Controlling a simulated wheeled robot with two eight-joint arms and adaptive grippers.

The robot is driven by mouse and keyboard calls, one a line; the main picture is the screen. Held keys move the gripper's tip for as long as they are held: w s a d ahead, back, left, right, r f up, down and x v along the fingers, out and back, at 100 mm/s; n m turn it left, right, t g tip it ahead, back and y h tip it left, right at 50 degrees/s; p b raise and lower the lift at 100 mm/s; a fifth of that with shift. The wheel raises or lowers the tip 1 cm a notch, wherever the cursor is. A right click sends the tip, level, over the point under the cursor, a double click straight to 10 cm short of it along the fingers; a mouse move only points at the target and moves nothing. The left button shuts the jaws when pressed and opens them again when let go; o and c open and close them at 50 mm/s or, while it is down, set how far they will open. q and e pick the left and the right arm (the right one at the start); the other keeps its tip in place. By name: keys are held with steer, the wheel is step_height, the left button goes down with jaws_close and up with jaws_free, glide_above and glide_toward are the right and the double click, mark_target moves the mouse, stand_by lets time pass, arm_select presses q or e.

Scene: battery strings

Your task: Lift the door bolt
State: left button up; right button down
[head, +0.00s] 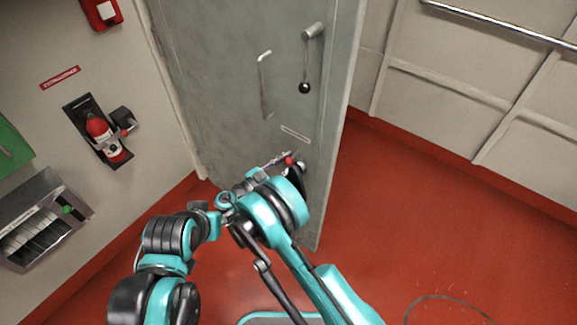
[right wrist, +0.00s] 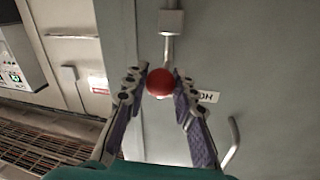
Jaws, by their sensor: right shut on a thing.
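The door bolt is a metal rod (head: 273,162) with a red ball knob (head: 289,160) on the grey door (head: 220,90). In the right wrist view the red knob (right wrist: 159,82) hangs at the end of a short rod (right wrist: 169,50) below a grey block (right wrist: 172,22). My right gripper (head: 293,166) is at the bolt, low on the door. In the wrist view its fingers (right wrist: 160,88) stand on both sides of the knob, shut on it. The arm links hide part of the bolt area in the head view.
The door has a lever with a black ball (head: 304,87) and a bent grab handle (head: 263,85) above the bolt. A fire extinguisher (head: 103,138) and a grey wall box (head: 42,222) are at left. The red floor (head: 430,230) right of the door is clear.

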steer(key=shift+r, duration=0.2)
steer(key=c, duration=1.4)
jaws_free()
steer(key=shift+o, duration=0.9)
steer(key=shift+s+a+r, duration=0.1)
